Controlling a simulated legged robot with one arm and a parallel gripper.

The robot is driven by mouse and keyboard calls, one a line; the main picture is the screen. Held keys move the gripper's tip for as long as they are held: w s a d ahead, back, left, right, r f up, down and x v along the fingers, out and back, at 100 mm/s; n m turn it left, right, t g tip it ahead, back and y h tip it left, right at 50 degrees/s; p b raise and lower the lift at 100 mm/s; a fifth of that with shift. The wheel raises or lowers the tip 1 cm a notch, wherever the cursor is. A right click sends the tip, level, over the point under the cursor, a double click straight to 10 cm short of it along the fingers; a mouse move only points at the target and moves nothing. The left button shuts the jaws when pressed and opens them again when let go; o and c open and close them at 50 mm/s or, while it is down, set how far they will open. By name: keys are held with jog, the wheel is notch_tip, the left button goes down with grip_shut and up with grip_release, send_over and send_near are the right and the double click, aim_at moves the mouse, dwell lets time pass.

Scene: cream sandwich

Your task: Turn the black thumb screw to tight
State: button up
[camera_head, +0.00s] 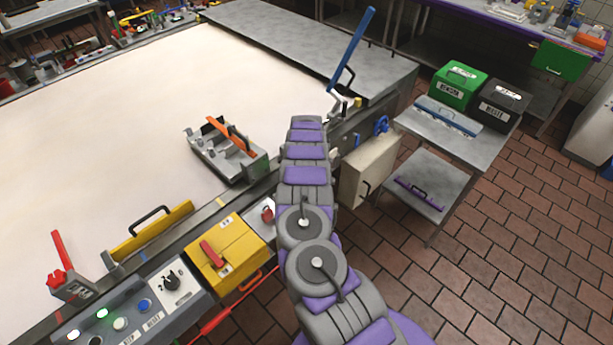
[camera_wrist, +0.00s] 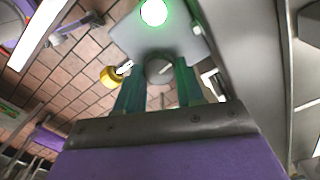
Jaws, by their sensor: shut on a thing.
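In the wrist view, a dark grey round knob (camera_wrist: 158,69) with a pale line on its face sits between my gripper's two green fingers; it appears to be the black thumb screw. My gripper (camera_wrist: 159,84) is shut on it, one finger on each side. The knob lies in front of a light grey plate (camera_wrist: 180,38). How tight the screw is cannot be told. In the head view, my arm reaches towards the table's edge and hides both my gripper and the screw.
A yellow round part (camera_wrist: 111,77) with a white tag is left of the knob. In the head view, a blue lever (camera_head: 352,50) rises beside my arm, near a cream box (camera_head: 368,172). A grey fixture with an orange bar (camera_head: 230,137) stands on the white table (camera_head: 110,110).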

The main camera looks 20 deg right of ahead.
jog(key=shift+w+r+m, duration=0.15)
jog(key=shift+m, duration=0.65)
jog(key=o, duration=1)
jog(key=shift+o, duration=0.2)
notch_tip(320, 180, up, 17)
jog(key=shift+p, duration=0.45)
jog(key=shift+a, duration=0.1)
